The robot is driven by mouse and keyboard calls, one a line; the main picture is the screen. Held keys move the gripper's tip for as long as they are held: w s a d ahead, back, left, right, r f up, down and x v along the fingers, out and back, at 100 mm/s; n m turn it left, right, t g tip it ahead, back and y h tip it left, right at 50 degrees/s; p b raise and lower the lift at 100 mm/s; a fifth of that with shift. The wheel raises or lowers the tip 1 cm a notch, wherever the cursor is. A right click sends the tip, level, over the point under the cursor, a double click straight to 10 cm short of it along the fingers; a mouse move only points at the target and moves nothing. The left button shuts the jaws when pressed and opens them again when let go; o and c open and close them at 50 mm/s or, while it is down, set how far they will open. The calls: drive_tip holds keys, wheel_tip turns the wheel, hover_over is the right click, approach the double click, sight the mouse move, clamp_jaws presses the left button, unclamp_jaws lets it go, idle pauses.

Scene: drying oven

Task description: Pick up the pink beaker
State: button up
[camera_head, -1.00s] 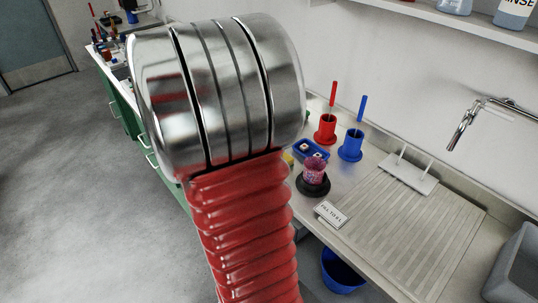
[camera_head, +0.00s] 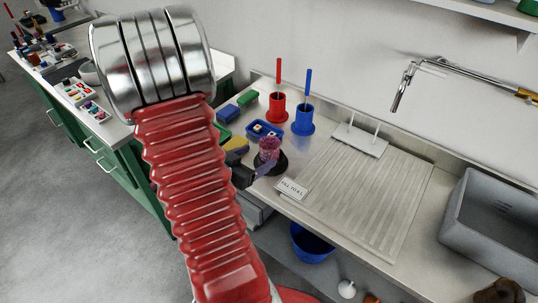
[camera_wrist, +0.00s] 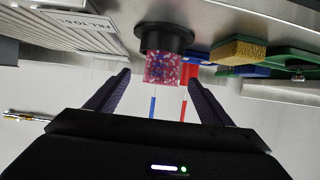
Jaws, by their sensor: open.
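The pink beaker (camera_head: 269,148), speckled pink and purple, stands on a round black base (camera_head: 278,163) on the counter. In the wrist view, which looks upside down, the beaker (camera_wrist: 163,68) hangs below the black base (camera_wrist: 165,37). My gripper (camera_head: 260,170) is in front of the beaker, low over the counter edge, partly hidden by my red arm. In the wrist view my gripper (camera_wrist: 160,78) is open, with one finger on each side of the beaker's line. The beaker appears ahead of the fingertips, with nothing held.
Red (camera_head: 277,107) and blue (camera_head: 303,119) holders with upright rods stand behind the beaker.

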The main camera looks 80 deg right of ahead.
sight(275, 146)
drive_tip(key=x, duration=0.7)
drive_tip(key=shift+s+d, duration=0.1)
drive_tip(key=shift+d+f, duration=0.15)
drive_tip(key=shift+d, duration=0.05)
drive_tip(key=shift+x, duration=2.6)
drive_tip(key=shift+d, duration=0.1)
drive_tip(key=c, duration=1.2)
